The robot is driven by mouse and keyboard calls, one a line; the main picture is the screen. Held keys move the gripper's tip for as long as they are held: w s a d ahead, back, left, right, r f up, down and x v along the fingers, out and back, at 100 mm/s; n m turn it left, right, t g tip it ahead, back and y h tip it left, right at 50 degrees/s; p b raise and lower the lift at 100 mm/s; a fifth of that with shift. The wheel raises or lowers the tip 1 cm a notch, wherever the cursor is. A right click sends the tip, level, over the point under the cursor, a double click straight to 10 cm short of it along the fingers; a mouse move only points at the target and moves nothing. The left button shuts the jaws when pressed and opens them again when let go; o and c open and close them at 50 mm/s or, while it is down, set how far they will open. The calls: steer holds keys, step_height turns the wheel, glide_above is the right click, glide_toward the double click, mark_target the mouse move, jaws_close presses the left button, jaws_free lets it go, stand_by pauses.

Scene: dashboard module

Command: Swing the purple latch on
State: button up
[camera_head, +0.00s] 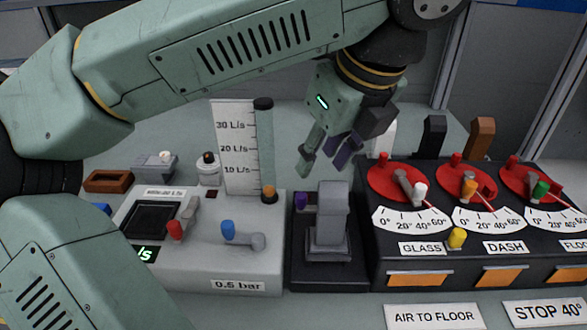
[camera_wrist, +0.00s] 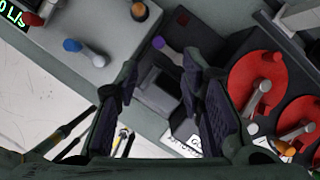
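The purple latch knob (camera_head: 301,201) sits at the left of a grey upright block (camera_head: 327,222) on a small dark base (camera_head: 312,280) between the white and black modules. In the wrist view the purple knob (camera_wrist: 158,42) shows beyond my fingertips, at the end of a grey lever, above the dark block. My gripper (camera_head: 324,162) hangs above the grey block, tilted, with its fingers apart. In the wrist view my gripper (camera_wrist: 160,85) is open with nothing between the fingers. I see no contact with the latch.
A white module (camera_head: 190,265) with red and blue levers and a flow gauge (camera_head: 234,145) stands left. A black module (camera_head: 385,275) with red dials (camera_head: 393,182) stands close on the right. Labels (camera_head: 432,317) lie in front. There is little side room around the latch.

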mark_target(302, 196)
steer(key=p+x, duration=0.2)
steer(key=x, duration=0.8)
steer(key=shift+a+f, duration=0.15)
steer(key=shift+f, duration=0.15)
jaws_close()
